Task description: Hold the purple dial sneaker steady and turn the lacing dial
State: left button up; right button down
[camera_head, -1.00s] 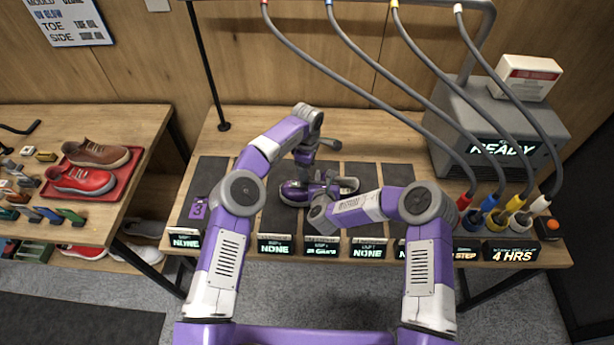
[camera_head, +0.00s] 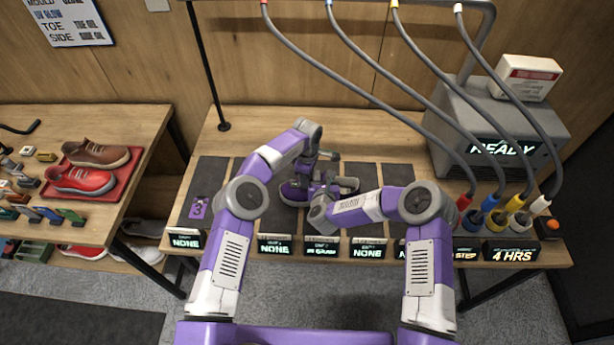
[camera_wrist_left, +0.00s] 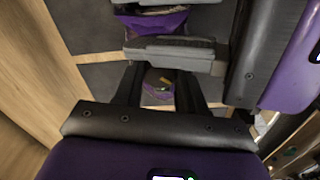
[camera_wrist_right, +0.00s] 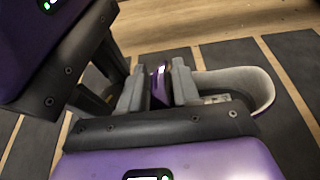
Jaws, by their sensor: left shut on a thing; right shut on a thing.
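The purple sneaker (camera_head: 290,192) lies sideways on a dark mat, toe to the left and open collar to the right, partly covered by my arms. My left gripper (camera_head: 316,178) reaches down from above and is shut at the sneaker's middle; what lies between its tips is largely hidden. My right gripper (camera_head: 320,196) comes from the right, low, close to the left one. In the right wrist view its grey pads close on a shiny purple part (camera_wrist_right: 160,86) of the sneaker, just left of the grey-lined collar (camera_wrist_right: 255,88). I cannot make out the lacing dial.
The two grippers are very close together. Small display signs (camera_head: 275,245) line the table's front edge. A grey machine (camera_head: 500,125) with hanging cables and coloured plugs stands right. A side table (camera_head: 120,118) at left holds a red tray of shoes. The back of the table is clear.

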pick_arm(q)
jog(key=shift+c, duration=0.8)
jog(key=shift+n, duration=2.3)
jog(key=shift+s, duration=0.1)
jog(key=o, duration=1.1)
